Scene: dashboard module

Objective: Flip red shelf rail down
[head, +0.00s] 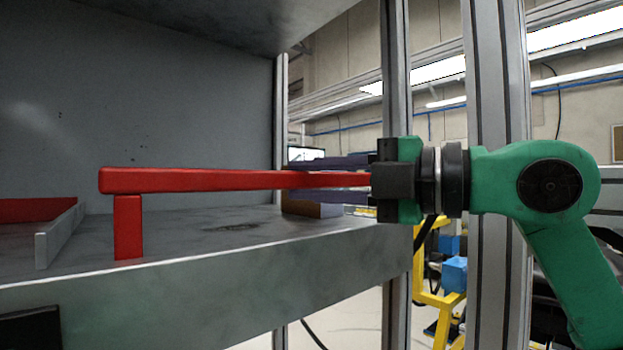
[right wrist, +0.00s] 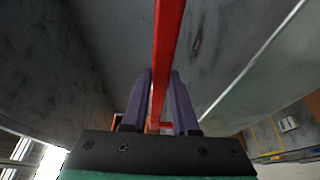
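The red shelf rail (head: 200,180) runs level above the front edge of the grey shelf (head: 180,285) in the head view. A red upright leg (head: 128,228) stands under its left end. My right gripper (head: 290,180) comes in from the right, with one finger above and one below the rail's right part. Narrow gaps show between the fingers and the rail, so the gripper looks open around it. In the right wrist view, the rail (right wrist: 167,50) runs between the two purple fingers (right wrist: 161,72). My left gripper is out of view.
A grey divider (head: 60,235) and another red piece (head: 35,210) are on the shelf at the left. A metal post (head: 397,70) stands beside my right gripper, with a wider post (head: 490,70) further right. The shelf middle is mostly clear.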

